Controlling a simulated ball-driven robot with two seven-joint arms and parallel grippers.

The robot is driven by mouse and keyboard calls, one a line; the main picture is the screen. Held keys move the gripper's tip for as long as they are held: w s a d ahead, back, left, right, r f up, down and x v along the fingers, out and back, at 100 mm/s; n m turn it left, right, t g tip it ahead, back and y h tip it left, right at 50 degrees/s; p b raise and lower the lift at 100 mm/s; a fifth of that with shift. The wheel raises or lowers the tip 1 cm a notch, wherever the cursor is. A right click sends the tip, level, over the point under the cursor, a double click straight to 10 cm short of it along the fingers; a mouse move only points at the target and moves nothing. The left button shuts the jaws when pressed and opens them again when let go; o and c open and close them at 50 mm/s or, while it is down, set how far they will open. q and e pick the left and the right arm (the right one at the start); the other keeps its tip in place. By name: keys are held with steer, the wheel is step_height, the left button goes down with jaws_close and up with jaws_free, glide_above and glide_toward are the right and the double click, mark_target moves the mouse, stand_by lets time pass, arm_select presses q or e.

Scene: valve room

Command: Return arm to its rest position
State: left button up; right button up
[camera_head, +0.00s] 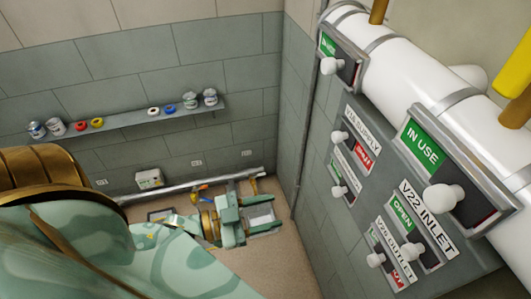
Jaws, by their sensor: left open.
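My left arm, patterned in pale green with bronze joints, comes in from the lower left. My left gripper (260,213) is at its far end, low in the middle of the picture. Its jaws are apart and nothing shows between them. It appears over the tan floor, near the corner where the two tiled walls meet. The gap between gripper and floor is hard to judge. My right gripper is not in view.
A white pipe (410,72) runs along the right wall above a sign panel with white knobs, including an IN USE sign (425,143). A shelf (135,117) on the back wall holds cans and rings. A low pipe (160,190) runs along that wall. Floor (250,265) is bare below the gripper.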

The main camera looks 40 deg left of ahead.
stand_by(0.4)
arm_select(q)
steer(key=s+a+f+n+g+y+b, duration=0.1)
steer(key=s+a+f+g+y, duration=0.3)
steer(key=f, duration=0.7)
steer(key=s+a+f+n+y+b, duration=0.1)
steer(key=s+a+f+y, duration=0.15)
steer(key=a+f, duration=0.65)
steer(key=s+a+f+n+g+y+b, duration=0.1)
steer(key=s+a+f+g+y, duration=0.2)
steer(key=f, duration=0.9)
steer(key=s+d+f+n+g+y+b, duration=0.25)
steer(key=s+f+g+b, duration=0.2)
steer(key=s+f, duration=1.15)
steer(key=s+d+f+g+h+b, duration=0.1)
steer(key=d+f, duration=0.3)
steer(key=d, duration=0.5)
steer(key=shift+s+f+g+b, duration=0.4)
steer(key=shift+s+g+b, duration=0.05)
steer(key=shift+s+b, duration=0.25)
